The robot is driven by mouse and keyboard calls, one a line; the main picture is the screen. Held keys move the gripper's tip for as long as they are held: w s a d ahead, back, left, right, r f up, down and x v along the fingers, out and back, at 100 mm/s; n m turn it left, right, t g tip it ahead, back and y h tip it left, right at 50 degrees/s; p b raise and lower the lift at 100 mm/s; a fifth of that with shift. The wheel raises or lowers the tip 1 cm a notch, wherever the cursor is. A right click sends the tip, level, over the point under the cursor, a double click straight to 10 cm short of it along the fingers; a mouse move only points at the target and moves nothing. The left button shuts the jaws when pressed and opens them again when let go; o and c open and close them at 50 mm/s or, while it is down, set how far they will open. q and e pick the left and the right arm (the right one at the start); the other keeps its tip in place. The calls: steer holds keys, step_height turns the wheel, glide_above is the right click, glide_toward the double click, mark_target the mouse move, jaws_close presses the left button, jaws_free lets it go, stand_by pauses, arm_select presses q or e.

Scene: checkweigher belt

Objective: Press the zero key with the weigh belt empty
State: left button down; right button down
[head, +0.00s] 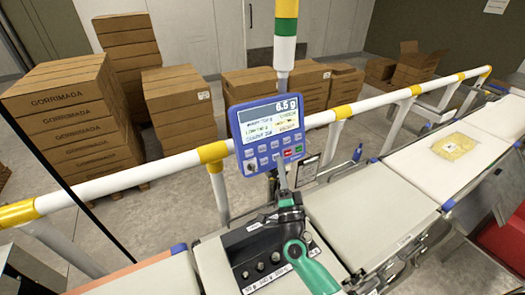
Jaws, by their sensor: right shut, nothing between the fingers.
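The blue weighing panel (268,133) stands on a post behind the belts, with a lit screen (270,122) that seems to read 6.5 g. Rows of small keys (274,156) sit below it, including a green and a red one; their labels are too small to read. My right gripper (290,197) is shut and empty, just below the panel's lower edge. I cannot tell whether it touches anything. The middle belt section (365,210), which may be the weigh belt, is bare. My left gripper is not in view.
A black block with several round weights (252,262) lies on the pale surface below my right gripper. A yellow pack (455,146) lies on the right-hand belt (415,168). A white and yellow rail (130,176) runs behind. Stacked cartons (75,115) stand beyond it.

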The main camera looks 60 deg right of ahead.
mark_target(262, 149)
steer(key=shift+w+d+f+b, duration=0.4)
steer(key=shift+w+d+b, duration=0.35)
steer(key=shift+w+b, duration=0.45)
steer(key=shift+w+d+f+b, duration=0.4)
steer(key=shift+w+d+b, duration=0.4)
steer(key=shift+w+b, duration=0.35)
steer(key=shift+w+d+f+b, duration=0.4)
steer(key=shift+w+d+b, duration=0.35)
steer(key=shift+w+b, duration=0.45)
steer(key=shift+w, duration=0.15)
steer(key=shift+w+d+f, duration=0.1)
steer(key=shift+w+d, duration=0.1)
steer(key=shift+w, duration=0.05)
